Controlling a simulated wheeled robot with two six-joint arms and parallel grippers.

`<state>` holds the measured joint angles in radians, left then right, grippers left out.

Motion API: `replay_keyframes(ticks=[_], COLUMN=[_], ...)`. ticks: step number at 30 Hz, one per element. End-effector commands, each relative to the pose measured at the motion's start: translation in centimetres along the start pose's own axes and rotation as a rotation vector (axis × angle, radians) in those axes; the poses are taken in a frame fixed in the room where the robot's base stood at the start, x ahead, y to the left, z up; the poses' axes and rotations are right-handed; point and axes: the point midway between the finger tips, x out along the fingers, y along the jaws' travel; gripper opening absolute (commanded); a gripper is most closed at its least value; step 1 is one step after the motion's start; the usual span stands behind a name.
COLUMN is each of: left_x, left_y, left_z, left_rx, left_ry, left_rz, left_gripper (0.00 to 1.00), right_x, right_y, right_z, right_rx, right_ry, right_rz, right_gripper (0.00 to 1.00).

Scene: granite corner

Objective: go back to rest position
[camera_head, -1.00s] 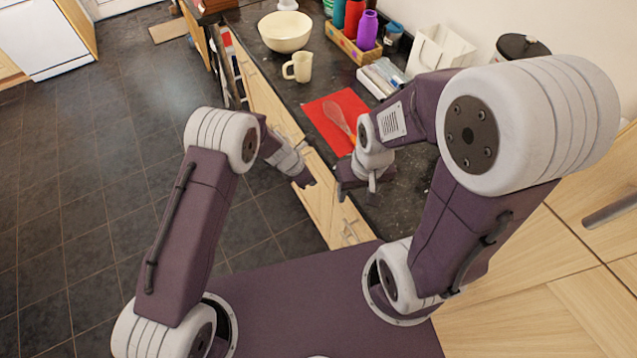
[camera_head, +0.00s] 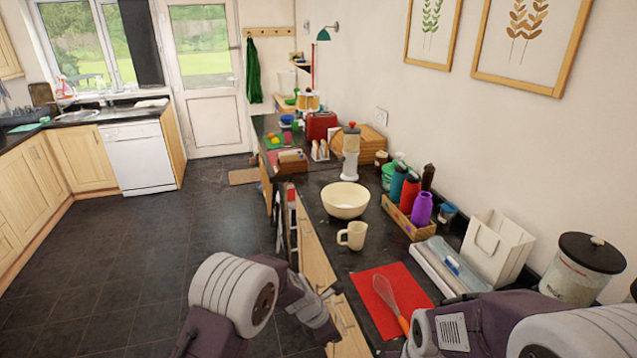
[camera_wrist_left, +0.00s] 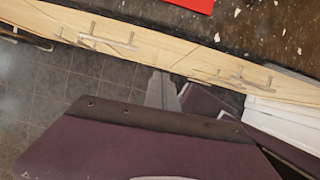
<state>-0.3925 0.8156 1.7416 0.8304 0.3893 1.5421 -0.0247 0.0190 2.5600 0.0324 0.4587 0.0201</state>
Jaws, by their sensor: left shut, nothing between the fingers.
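My left arm comes in from the left in the head view, bent at its pale elbow. My left gripper (camera_head: 328,334) hangs low beside the wooden drawer fronts of the right counter, with nothing in it. The left wrist view shows this gripper (camera_wrist_left: 162,90) shut and empty over the dark floor, apart from the drawer fronts (camera_wrist_left: 150,45). My right arm shows at the bottom right of the head view, over the counter's near part. My right gripper is below the picture's edge.
The tiled floor (camera_head: 120,260) at left is clear.

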Motion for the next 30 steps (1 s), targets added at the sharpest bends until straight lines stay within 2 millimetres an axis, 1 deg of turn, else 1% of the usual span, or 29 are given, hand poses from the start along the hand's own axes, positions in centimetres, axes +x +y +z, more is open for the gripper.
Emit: replay_keyframes(ticks=[1,2,3,5,6,8,9,11,12,14,15,17,18,19,21,24,30], left_x=[-2.8,-4.8,-7.5,-11.2,-13.4,-16.2,-17.8,-19.5,-20.1,-20.4,-20.3,-20.0,-19.9,-19.9,-20.0,-20.0,-20.0], left_y=[2.2,3.2,4.2,4.5,4.2,3.0,1.7,-0.8,-2.6,-5.0,-6.6,-8.4,-9.1,-9.3,-9.2,-9.2,-9.2], left_z=[0.3,0.0,-1.1,-3.4,-5.2,-8.3,-10.6,-13.8,-15.7,-18.1,-19.3,-20.8,-21.4,-21.7,-21.9,-21.9,-21.8], left_rx=[-0.023,-0.032,-0.034,0.029,0.113,0.291,0.444,0.700,0.875,1.128,1.284,1.487,1.596,1.665,1.782,1.856,1.870], left_ry=[-0.029,-0.038,-0.037,-0.009,0.023,0.088,0.141,0.220,0.265,0.310,0.324,0.325,0.321,0.317,0.313,0.304,0.302], left_rz=[0.051,0.081,0.117,0.155,0.171,0.179,0.168,0.120,0.071,-0.020,-0.088,-0.191,-0.240,-0.266,-0.296,-0.311,-0.313], left_gripper=[0.00,0.00,0.00,0.00,0.00,0.00,0.00,0.00,0.00,0.00,0.00,0.00,0.00,0.00,0.00,0.00,0.00], right_x=[0.0,0.0,0.0,0.0,0.0,0.0,0.0,0.0,0.0,0.0,0.0,0.0,0.0,0.0,0.0,0.0,0.0], right_y=[0.0,0.0,0.0,0.0,0.0,0.0,0.0,0.0,0.0,0.0,0.0,0.0,0.0,0.0,0.0,0.0,0.0], right_z=[0.0,0.0,0.0,0.0,0.0,0.0,0.0,0.0,0.0,0.0,0.0,0.0,0.0,0.0,0.0,0.0,0.0], right_rx=[0.000,0.000,0.000,0.000,0.000,0.000,0.000,0.000,0.000,0.000,0.000,0.000,0.000,0.000,0.000,0.000,0.000], right_ry=[0.000,0.000,0.000,0.000,0.000,0.000,0.000,0.000,0.000,0.000,0.000,0.000,0.000,0.000,0.000,0.000,0.000], right_rz=[0.000,0.000,0.000,0.000,0.000,0.000,0.000,0.000,0.000,0.000,0.000,0.000,0.000,0.000,0.000,0.000,0.000], right_gripper=[0.56,0.56,0.56,0.56,0.56,0.56,0.56,0.56,0.56,0.56,0.56,0.56,0.56,0.56,0.56,0.56,0.56])
